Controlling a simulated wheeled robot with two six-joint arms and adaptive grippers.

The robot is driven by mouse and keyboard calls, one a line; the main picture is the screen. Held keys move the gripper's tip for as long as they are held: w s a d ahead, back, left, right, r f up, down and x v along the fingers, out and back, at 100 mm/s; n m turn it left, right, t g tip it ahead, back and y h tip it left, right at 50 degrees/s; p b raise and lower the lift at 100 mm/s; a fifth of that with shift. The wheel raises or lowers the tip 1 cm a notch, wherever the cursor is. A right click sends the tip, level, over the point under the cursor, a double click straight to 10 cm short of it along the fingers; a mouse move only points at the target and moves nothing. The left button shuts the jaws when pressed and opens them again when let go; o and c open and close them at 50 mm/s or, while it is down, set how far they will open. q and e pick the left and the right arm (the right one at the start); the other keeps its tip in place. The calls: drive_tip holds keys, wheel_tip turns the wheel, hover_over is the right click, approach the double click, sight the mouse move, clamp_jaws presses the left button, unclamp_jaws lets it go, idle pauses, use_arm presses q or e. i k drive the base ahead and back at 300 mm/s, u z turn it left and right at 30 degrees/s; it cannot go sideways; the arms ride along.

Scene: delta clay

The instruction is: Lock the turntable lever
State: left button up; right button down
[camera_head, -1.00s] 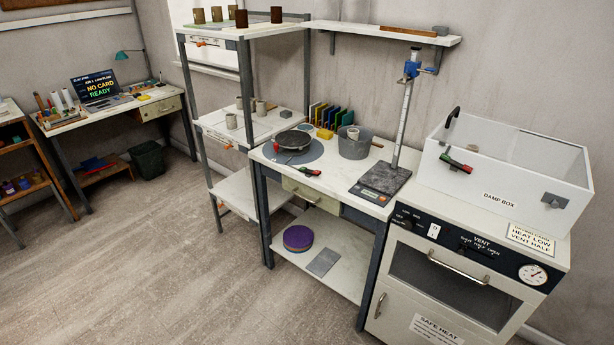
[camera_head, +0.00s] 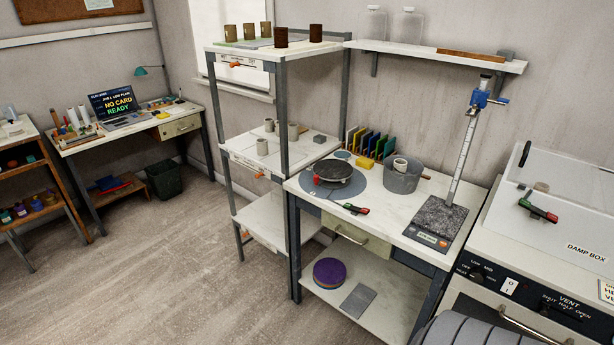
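The round turntable (camera_head: 333,173) with its dark disc sits on a grey-blue round mat on the white worktable (camera_head: 400,222). A small red part shows at the left front of its rim. A short dark lever with a red end and a green end (camera_head: 356,208) is at the table's front edge, just in front of the turntable. Whether it is locked cannot be told at this size. Neither of my grippers is in view.
A grey bucket (camera_head: 402,178) stands right of the turntable. A scale with a tall post (camera_head: 440,222) stands further right. The damp box (camera_head: 570,225), with a similar red-and-green lever (camera_head: 539,209), is at the far right. Shelves (camera_head: 262,170) adjoin on the left. The floor (camera_head: 190,270) is clear.

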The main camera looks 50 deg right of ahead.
sight(348, 206)
drive_tip(key=z, duration=0.05)
drive_tip(key=i, duration=1)
drive_tip(key=z, duration=1.05)
drive_tip(key=i, duration=0.6)
drive_tip(key=z, duration=0.6)
